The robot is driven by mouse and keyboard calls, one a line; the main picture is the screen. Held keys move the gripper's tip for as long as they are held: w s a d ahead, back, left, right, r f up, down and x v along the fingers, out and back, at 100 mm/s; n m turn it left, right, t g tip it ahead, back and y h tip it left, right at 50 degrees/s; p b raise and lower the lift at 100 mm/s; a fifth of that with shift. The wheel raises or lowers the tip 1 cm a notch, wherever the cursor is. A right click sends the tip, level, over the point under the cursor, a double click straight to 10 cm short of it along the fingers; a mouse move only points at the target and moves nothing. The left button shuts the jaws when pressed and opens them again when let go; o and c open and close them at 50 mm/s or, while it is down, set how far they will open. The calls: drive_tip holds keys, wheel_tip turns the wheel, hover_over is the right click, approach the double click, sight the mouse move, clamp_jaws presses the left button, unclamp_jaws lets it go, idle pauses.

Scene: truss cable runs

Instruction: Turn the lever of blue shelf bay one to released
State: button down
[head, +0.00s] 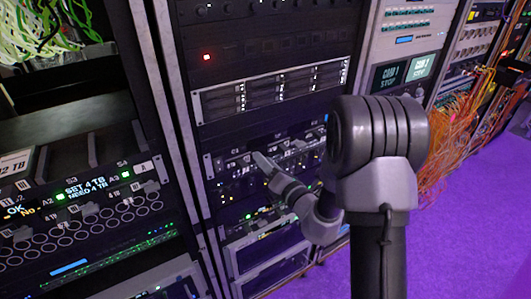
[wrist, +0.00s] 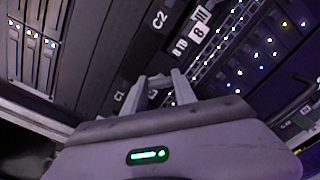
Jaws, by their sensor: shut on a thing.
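My gripper (head: 262,160) reaches the front of a dark shelf unit (head: 222,166) in the middle rack. No blue marking shows clearly on this shelf.
A grey drive shelf (head: 270,91) sits above. An open rack with lit SET 4 TB text (head: 85,186) stands at left. Orange cables (head: 460,125) hang at right. Purple floor (head: 450,240) is clear at lower right.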

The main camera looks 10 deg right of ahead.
drive_tip(key=m+p, duration=0.8)
drive_tip(key=shift+m+p, duration=0.3)
drive_tip(key=shift+p, duration=0.05)
drive_tip(key=shift+m, duration=0.3)
drive_tip(key=c, duration=1)
unclamp_jaws()
drive_tip(key=shift+f, duration=0.1)
drive_tip(key=v, duration=1.7)
drive_tip(key=shift+s, duration=0.15)
